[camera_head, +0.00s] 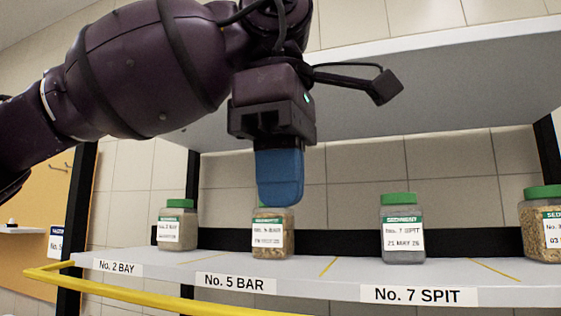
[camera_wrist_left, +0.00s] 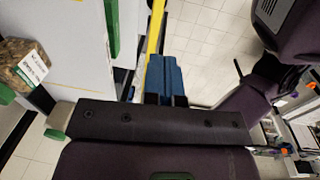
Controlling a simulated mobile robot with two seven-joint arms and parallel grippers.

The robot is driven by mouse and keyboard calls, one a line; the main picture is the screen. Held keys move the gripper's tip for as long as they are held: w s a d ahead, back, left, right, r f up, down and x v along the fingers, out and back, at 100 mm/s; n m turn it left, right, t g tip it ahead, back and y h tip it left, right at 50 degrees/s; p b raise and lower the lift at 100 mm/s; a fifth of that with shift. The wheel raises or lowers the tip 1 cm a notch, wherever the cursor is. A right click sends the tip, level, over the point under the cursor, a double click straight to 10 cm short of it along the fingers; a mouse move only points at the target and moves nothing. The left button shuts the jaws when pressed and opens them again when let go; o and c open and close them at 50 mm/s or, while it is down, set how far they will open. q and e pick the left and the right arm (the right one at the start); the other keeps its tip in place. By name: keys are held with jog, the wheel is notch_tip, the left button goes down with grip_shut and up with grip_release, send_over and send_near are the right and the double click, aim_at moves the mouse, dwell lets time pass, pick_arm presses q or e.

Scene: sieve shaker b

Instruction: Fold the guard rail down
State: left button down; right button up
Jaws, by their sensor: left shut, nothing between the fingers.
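The yellow guard rail (camera_head: 150,296) runs along the front of the shelf. Its left end bends back to the shelf edge, and it leaves the bottom of the head view. In the left wrist view a piece of the rail (camera_wrist_left: 155,32) shows just beyond the fingertips. My left gripper (camera_head: 280,198) points down with its blue fingers shut and empty, in front of the No. 5 BAR jar as seen from the head. Its fingers also show in the left wrist view (camera_wrist_left: 165,62). I cannot tell whether they touch the rail. My right gripper is not in view.
Several green-lidded jars, such as the No. 7 SPIT jar (camera_head: 402,232), stand on the grey shelf (camera_head: 330,285), which has labels on its front edge. An upper shelf (camera_head: 440,85) hangs above, close to my left arm. Dark posts (camera_head: 80,200) hold the shelves.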

pick_arm(q)
jog(key=f, duration=0.9)
jog(key=shift+w+d+f+p, duration=0.1)
jog(key=shift+w+f+p, duration=0.15)
jog(key=shift+w+p, duration=0.15)
jog(key=shift+d, duration=0.1)
